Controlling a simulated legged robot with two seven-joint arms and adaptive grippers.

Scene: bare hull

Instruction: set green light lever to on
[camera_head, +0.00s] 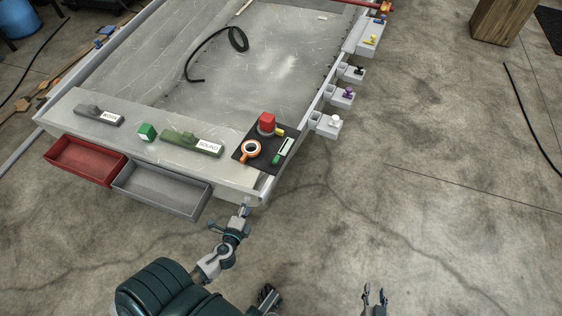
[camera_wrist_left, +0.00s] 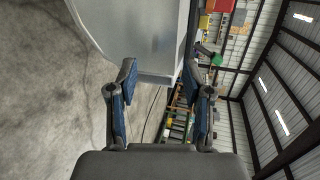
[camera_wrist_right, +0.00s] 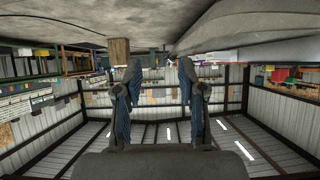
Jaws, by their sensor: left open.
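A long green lever unit (camera_head: 190,143) with a white label lies on the near ledge of the hull. Its label seems to read SOUND, and I cannot tell the lever's position. My right gripper (camera_head: 375,297) is low in the head view, over the floor. It (camera_wrist_right: 157,70) is open and empty.
A grey lever unit (camera_head: 98,115) is at the ledge's left. Red (camera_head: 86,161) and grey (camera_head: 160,190) drawers stick out in front.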

